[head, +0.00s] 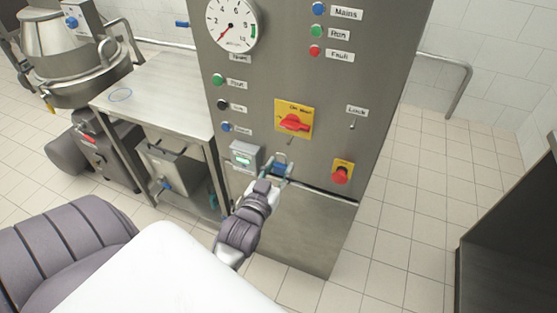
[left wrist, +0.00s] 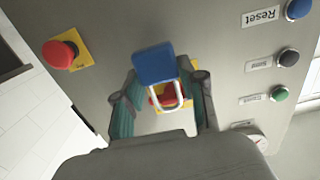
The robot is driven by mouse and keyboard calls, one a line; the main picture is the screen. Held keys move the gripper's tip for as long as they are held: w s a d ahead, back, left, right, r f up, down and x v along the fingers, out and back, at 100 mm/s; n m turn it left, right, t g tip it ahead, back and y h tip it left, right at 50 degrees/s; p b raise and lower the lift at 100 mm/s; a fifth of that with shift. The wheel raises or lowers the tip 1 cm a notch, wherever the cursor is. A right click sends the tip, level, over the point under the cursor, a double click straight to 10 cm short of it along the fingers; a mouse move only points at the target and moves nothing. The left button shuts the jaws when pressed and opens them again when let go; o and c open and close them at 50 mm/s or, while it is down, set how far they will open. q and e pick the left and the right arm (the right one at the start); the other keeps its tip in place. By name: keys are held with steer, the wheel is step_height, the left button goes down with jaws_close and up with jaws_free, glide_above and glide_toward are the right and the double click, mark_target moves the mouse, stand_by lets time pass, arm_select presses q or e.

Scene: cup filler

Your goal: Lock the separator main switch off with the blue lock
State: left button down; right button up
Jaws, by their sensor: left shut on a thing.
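The separator main switch is a red rotary handle (head: 291,122) on a yellow plate (head: 306,107), mid-front on the steel cabinet. Its handle lies roughly sideways. My left gripper (head: 277,168) is just below it, shut on the blue lock (head: 280,171). The left wrist view, turned upside down, shows the lock's blue body (left wrist: 154,65) between the fingers (left wrist: 160,98). Its pale shackle (left wrist: 181,96) overlaps the red handle in that picture. I cannot tell whether they touch; the head view shows the gripper apart from the switch. My right gripper is not in view.
A red emergency button (head: 340,175) is right of the gripper, and a small grey display box (head: 244,156) is close on its left. An empty hook (head: 352,125) sits under the "Lock" label.

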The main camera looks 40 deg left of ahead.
mark_target(293, 145)
arm_select(q)
steer(key=shift+w+a+f, duration=0.1)
steer(key=shift+w+a, duration=0.1)
steer(key=shift+w, duration=0.1)
steer(key=shift+w+a, duration=0.15)
steer(key=shift+w, duration=0.1)
steer(key=shift+w+a+f+b, duration=0.1)
steer(key=shift+w+a+b, duration=0.05)
steer(key=shift+w+b, duration=0.5)
steer(key=shift+b+x, duration=0.55)
steer(key=shift+x, duration=0.8)
steer(key=shift+w+a+f+b, duration=0.15)
steer(key=shift+w+b, duration=0.3)
steer(key=shift+w, duration=0.05)
steer(key=shift+w+a+f, duration=0.1)
steer(key=shift+w+f, duration=0.05)
steer(key=shift+w, duration=0.35)
steer(key=shift+w+p, duration=0.1)
steer(key=shift+p, duration=0.2)
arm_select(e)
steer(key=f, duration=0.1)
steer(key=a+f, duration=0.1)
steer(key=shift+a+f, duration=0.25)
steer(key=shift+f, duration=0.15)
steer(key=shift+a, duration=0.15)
